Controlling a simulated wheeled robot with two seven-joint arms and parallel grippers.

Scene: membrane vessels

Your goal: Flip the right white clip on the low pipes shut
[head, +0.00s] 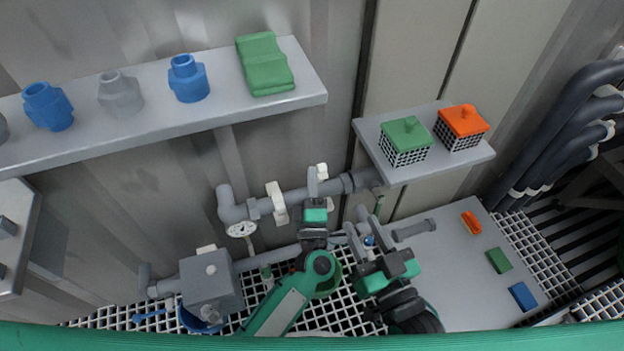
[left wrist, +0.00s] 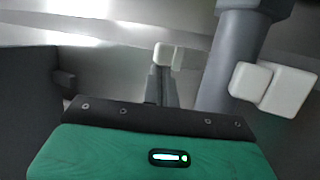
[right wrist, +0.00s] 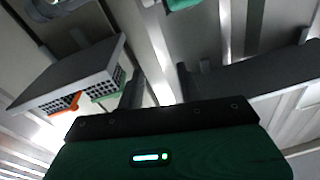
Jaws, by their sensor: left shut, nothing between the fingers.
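The low grey pipe (head: 295,196) runs along the wall. It bears a left white clip (head: 277,203) and a right white clip (head: 322,171). The right clip's upper part sticks up above the pipe, and its lower part is partly hidden by my left gripper (head: 313,185). That gripper is shut and empty, its tips in front of the pipe at the right clip. In the left wrist view its fingers (left wrist: 160,82) overlap a white clip piece (left wrist: 168,55); contact is unclear. My right gripper (head: 361,232) is open and empty, lower right of the clip.
A gauge (head: 242,229) hangs below the pipe's left end. A shelf (head: 220,115) with fittings is above. A smaller shelf (head: 449,165) with green and orange baskets juts out at right. A grey panel (head: 455,280) bears coloured blocks. A grey box (head: 211,284) stands lower left.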

